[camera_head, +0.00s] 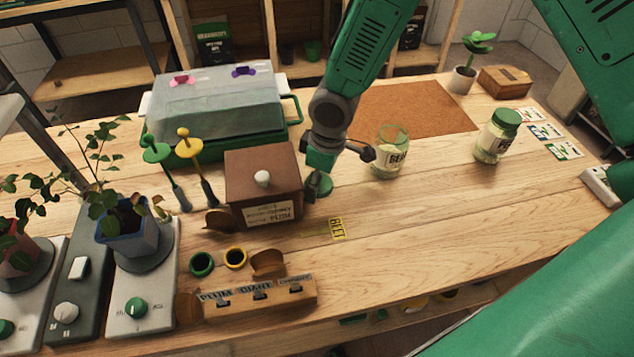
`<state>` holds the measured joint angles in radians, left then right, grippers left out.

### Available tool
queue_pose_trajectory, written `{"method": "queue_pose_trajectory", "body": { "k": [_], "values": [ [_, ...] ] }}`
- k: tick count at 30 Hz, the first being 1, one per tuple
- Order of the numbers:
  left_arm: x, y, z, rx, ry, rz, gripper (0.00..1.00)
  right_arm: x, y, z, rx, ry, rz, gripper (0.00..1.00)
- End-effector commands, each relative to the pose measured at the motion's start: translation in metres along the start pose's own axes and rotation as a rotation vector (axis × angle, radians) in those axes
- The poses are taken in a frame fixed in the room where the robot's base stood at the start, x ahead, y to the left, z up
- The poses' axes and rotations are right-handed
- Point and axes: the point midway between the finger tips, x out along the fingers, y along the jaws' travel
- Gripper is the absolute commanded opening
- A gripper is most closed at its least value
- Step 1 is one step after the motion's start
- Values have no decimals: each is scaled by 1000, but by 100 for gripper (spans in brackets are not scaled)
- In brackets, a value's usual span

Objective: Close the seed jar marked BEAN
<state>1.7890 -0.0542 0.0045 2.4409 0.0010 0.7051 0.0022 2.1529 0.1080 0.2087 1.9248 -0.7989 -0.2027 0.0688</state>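The glass seed jar whose label reads partly as BEAN (389,153) stands upright and uncovered on the bench, with pale contents. A round dark green lid (319,186) is beside the brown box, under my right gripper (337,165). The gripper points down with its fingers spread apart, one near the lid and the other out toward the jar. I cannot tell whether a finger touches the lid. The gripper is left of the jar. My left gripper is not in view.
A second jar (497,135) with a green lid stands at right. The brown box (262,185) is close left of the gripper. A yellow card (337,228) lies in front, and a cork mat (420,108) behind. Bench in front of the jar is clear.

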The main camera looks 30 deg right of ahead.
Motion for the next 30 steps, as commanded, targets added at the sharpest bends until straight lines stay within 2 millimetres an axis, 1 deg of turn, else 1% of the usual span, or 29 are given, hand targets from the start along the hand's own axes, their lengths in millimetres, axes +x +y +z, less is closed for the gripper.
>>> {"method": "queue_pose_trajectory", "body": {
  "k": [2,3,4,8,9,19,23,26,30],
  "values": [
    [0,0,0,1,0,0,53,0,-1,0,0,-3,1,76],
    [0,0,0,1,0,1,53,0,-2,0,-1,-4,2,72],
    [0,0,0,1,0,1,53,-1,-2,0,-1,-5,3,65],
    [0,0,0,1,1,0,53,-1,-5,-2,-3,-9,5,48],
    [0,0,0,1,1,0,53,-2,-6,-2,-4,-10,6,43],
    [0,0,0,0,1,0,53,-1,-3,0,-1,-9,3,42],
    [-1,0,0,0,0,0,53,-4,-1,2,0,-6,2,42],
    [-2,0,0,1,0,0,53,-11,0,1,0,-5,2,42],
    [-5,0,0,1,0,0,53,-31,-2,-4,0,-5,6,42]
  ]
}}
